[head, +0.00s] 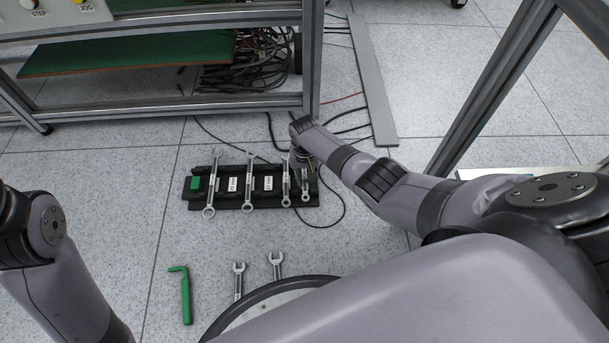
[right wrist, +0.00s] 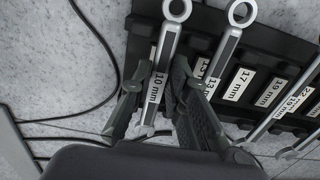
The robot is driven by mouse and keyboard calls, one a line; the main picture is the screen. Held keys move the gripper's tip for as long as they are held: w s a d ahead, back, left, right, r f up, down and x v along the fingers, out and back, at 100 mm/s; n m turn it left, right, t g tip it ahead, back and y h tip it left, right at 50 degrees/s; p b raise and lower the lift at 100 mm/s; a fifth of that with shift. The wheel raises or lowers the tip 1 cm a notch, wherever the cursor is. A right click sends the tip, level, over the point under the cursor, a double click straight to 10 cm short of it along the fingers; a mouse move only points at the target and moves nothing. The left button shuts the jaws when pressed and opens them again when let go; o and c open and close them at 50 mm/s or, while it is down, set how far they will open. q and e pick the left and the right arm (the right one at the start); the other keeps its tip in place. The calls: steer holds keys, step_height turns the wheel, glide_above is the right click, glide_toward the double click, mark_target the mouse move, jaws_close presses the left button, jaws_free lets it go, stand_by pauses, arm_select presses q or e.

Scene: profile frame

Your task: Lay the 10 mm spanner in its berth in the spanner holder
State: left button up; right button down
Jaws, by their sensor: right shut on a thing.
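The spanner holder (head: 237,204) is a long black rack on the floor, with white size labels and several spanners across it. My right gripper (right wrist: 162,72) is shut on the 10 mm spanner (right wrist: 174,22), a short silver spanner with a ring at its near end. In the head view the 10 mm spanner (head: 306,194) is at the holder's right end, ring towards me. It lines up with the end berth, but I cannot tell whether it rests in it. Its far end is hidden by my right gripper (head: 302,166). My left gripper is out of view.
Beside the held spanner lies the 13 mm spanner (head: 286,190). A green block (head: 196,184) sits at the holder's left end. A green hex key (head: 185,296) and two spanners (head: 238,281) (head: 276,264) lie nearer me. Black cables (head: 342,205) run behind and right of the holder.

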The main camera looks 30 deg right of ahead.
stand_by(0.6)
steer(key=shift+f, duration=0.3)
stand_by(0.5)
steer(key=shift+r, duration=0.15)
